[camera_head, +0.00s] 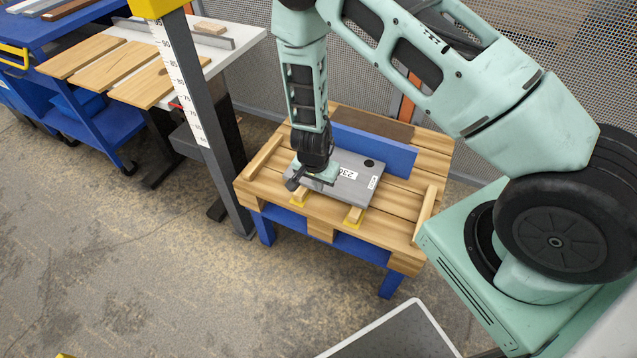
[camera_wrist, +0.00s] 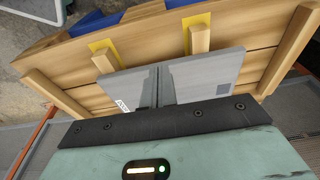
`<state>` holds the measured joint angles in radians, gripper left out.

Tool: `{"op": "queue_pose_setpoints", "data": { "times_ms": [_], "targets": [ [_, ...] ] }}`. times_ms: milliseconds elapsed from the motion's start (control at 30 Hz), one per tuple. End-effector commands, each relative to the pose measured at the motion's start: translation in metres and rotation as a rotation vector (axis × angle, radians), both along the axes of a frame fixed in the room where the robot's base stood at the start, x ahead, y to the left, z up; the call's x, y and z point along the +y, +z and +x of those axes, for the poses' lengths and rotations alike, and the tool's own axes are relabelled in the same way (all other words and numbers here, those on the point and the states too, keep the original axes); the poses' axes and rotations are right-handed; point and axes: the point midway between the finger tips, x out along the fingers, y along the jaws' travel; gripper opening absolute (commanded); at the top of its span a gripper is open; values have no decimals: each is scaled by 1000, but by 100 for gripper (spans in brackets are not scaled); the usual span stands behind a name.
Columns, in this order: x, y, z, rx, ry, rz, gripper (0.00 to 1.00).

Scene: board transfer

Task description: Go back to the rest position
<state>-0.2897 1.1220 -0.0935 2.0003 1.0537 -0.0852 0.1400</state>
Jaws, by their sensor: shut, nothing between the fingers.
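A grey board (camera_head: 355,187) with white labels and a dark round spot lies flat on two wooden strips on the pallet-topped table (camera_head: 400,222). My gripper (camera_head: 296,184) is over the board's left end in the head view, close above it; whether it touches cannot be told. In the wrist view my gripper (camera_wrist: 158,88) has its fingers together, with nothing between them. The board (camera_wrist: 210,75) shows on both sides of the fingers there. My arm reaches down from above, bent at the elbow.
A blue upright panel (camera_head: 375,148) stands behind the board, and wooden rails (camera_head: 425,213) edge the table. A dark post with a scale (camera_head: 205,100) stands left of the table. A white-topped bench (camera_head: 235,38) with wooden boards is farther left. Mesh fencing is behind.

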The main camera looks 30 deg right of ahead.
Motion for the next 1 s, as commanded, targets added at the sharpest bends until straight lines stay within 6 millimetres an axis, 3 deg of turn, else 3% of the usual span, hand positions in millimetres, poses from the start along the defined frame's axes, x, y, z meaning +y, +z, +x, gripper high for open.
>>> {"op": "queue_pose_setpoints", "data": {
  "times_ms": [100,667,767,833,1000],
  "targets": [
    [0,12,0,0,1,0,0],
    [4,15,1,-1,10,8,0],
    [23,40,2,-2,61,51,0],
    [46,69,1,-1,132,102,0],
    [111,166,-21,11,394,239,0]
  ]
}}
